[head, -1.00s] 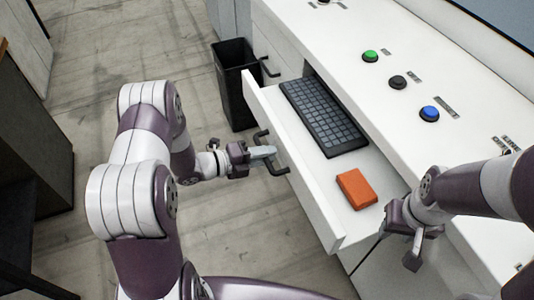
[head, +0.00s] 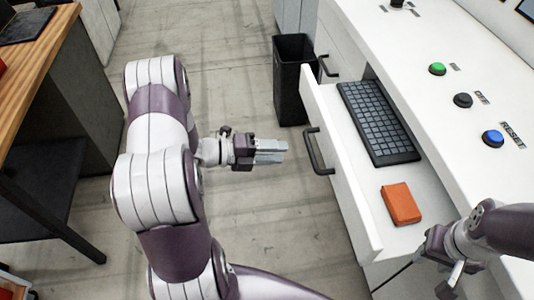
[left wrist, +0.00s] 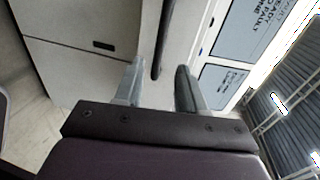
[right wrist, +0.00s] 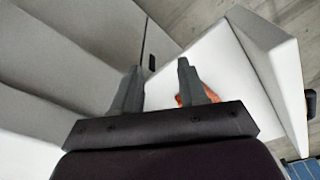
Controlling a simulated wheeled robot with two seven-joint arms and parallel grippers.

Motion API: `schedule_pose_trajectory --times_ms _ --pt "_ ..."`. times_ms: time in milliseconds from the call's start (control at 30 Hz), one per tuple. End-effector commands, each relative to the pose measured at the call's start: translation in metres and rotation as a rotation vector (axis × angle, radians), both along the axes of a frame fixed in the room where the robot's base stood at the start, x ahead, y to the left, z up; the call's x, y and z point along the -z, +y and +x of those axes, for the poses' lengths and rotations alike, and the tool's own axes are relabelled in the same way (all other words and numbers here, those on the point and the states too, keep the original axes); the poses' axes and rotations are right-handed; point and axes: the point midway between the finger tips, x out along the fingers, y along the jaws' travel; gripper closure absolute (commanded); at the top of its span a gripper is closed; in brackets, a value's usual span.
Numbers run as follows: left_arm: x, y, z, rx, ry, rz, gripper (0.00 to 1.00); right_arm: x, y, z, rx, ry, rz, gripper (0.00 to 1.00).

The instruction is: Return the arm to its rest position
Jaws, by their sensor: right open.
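My left gripper (head: 284,151) is open and empty, to the left of the black handle (head: 318,150) of the open white drawer (head: 346,165), with a gap between them. In the left wrist view its two fingers (left wrist: 160,85) stand apart, and a dark handle bar (left wrist: 160,45) shows beyond them. My right gripper (head: 440,268) is over the near end of the drawer, at the lower right. In the right wrist view its fingers (right wrist: 158,80) are apart with nothing held. An orange block (head: 401,204) lies in the drawer, partly hidden behind a finger in the right wrist view (right wrist: 184,99).
A black keyboard (head: 377,122) lies in the drawer. The white console (head: 450,115) carries green (head: 437,69), black (head: 463,100) and blue (head: 493,138) buttons. A black bin (head: 291,90) stands behind the left gripper. A wooden-topped table (head: 35,55) is at the left; bare floor lies between.

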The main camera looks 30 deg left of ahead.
Motion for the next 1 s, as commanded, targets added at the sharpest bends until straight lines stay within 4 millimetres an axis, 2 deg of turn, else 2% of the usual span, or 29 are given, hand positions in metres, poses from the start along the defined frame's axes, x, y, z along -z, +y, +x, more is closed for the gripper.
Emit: schedule_pose_trajectory --times_ms 100,200,667,767,867,900,933,1000 --pt "-0.003 0.015 -0.010 -0.002 0.000 -0.001 0.61 0.004 0.000 0.000 0.000 0.000 0.000 0.57" --pt "-0.005 0.020 -0.014 0.000 0.001 -0.001 0.61 0.004 0.000 0.000 0.000 0.000 0.000 0.57" --pt "-0.005 0.020 -0.015 0.001 0.001 -0.001 0.61 0.004 0.000 0.000 0.000 0.000 0.000 0.57" --pt "-0.002 0.021 -0.015 -0.014 0.053 -0.016 0.61 0.004 0.000 0.000 0.000 0.000 0.000 0.57" --pt "0.038 0.048 -0.003 -0.264 0.348 -0.018 0.61 0.004 0.000 0.000 0.000 0.000 0.000 0.57" --pt "0.056 0.073 0.001 -0.469 0.517 -0.035 0.61 0.004 0.000 0.000 0.000 0.000 0.000 0.57" --pt "0.065 0.094 0.002 -0.648 0.645 -0.058 0.61 0.004 0.000 0.000 0.000 0.000 0.000 0.57" --pt "0.074 0.129 -0.012 -1.095 0.937 -0.151 0.61 0.004 0.000 0.000 0.000 0.000 0.000 0.57"
